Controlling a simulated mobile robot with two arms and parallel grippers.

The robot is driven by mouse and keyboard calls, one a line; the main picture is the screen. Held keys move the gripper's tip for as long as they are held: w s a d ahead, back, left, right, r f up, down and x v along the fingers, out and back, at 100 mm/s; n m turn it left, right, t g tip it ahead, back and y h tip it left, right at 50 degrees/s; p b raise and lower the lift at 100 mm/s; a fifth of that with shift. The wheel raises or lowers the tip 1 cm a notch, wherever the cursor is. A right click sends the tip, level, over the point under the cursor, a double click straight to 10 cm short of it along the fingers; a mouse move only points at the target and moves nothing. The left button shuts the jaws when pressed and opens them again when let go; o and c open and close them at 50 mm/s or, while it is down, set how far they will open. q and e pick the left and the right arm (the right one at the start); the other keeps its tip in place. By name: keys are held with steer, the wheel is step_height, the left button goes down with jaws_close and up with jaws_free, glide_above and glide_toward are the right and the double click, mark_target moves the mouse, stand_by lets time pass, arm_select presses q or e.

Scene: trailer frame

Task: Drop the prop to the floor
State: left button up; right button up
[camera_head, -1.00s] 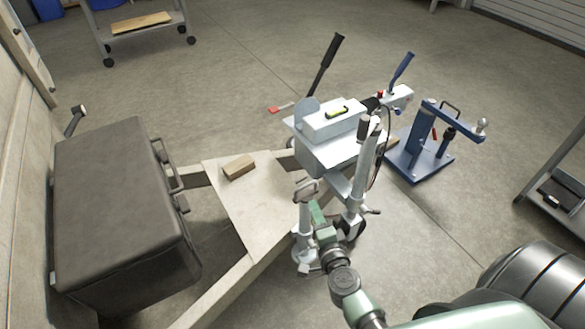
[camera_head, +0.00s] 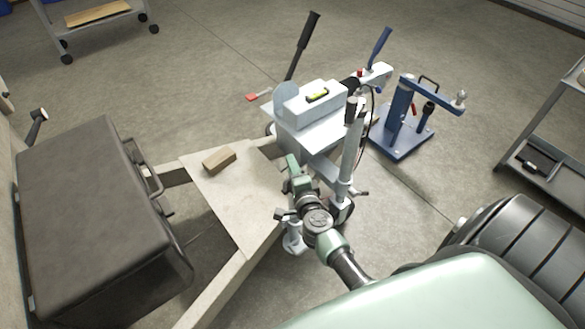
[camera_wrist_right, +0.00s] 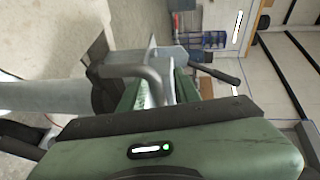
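The prop (camera_head: 293,243) is a grey metal post with a round foot beside the trailer's drawbar, below the coupling. My right gripper (camera_head: 291,178) is at its top, and the gripper and wrist hide most of the post. In the right wrist view, a bent grey metal handle (camera_wrist_right: 138,72) runs close across the front of my gripper, by the green fingers. I cannot tell whether the fingers are closed on it. A second grey post (camera_head: 350,150) with a small wheel stands just right of the gripper. My left gripper is not in view.
The trailer frame's pale plate (camera_head: 232,190) carries a small wooden block (camera_head: 219,159). A dark box (camera_head: 95,215) stands at left. The coupling (camera_head: 312,105) with its black lever is ahead. A blue stand (camera_head: 400,125) is on the floor at right, near a grey rack (camera_head: 555,140).

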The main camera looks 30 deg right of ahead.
jaws_close()
stand_by(1.4)
